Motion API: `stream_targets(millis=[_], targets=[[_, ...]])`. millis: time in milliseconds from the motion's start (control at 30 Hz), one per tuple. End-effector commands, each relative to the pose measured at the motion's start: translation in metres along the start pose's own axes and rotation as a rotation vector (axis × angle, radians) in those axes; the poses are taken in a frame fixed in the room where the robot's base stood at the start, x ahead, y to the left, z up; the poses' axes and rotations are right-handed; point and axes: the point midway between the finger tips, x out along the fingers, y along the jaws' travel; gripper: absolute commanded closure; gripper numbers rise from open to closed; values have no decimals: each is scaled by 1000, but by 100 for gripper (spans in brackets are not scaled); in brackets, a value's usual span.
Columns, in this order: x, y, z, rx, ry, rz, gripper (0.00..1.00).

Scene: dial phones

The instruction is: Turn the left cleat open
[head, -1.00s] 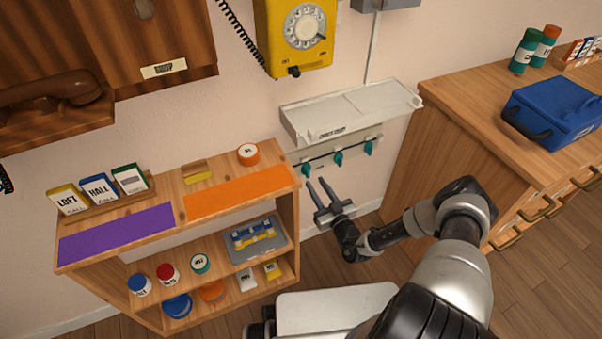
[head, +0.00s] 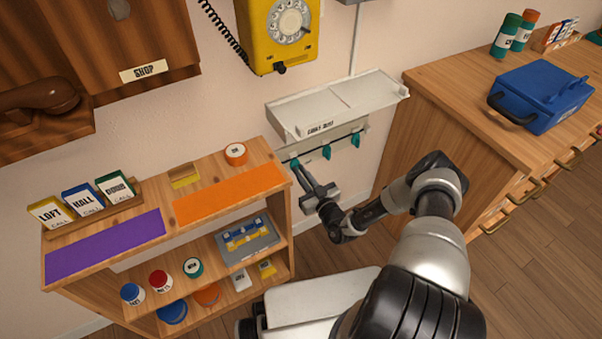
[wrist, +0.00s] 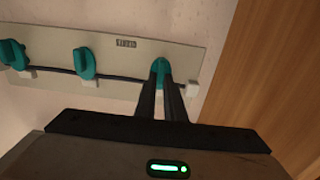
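Three teal cleats sit in a row on a pale wall plate under a white ledge, with a dark cord running along them. The left cleat (head: 294,162) is partly hidden by my fingers in the head view. The middle cleat (head: 327,152) and right cleat (head: 356,139) are clear. The wrist view shows the row reversed, so the left cleat (wrist: 159,67) is at its right, upright in the picture. My gripper (head: 299,168) reaches up to the left cleat. In the wrist view my gripper's fingers (wrist: 161,88) are close together with their tips on this cleat.
The white ledge (head: 340,101) juts out just above the cleats. A wooden shelf unit (head: 287,215) stands close on the left of my gripper. A wooden counter (head: 440,85) with a blue box (head: 545,95) is on the right. A yellow phone (head: 284,35) hangs above.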

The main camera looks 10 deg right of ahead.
Motion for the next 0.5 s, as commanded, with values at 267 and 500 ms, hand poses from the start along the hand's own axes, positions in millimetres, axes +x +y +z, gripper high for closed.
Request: stream_targets(millis=[267,500], targets=[[0,-1,1,-35,0,0,100],[0,-2,2,-166,0,2,100]])
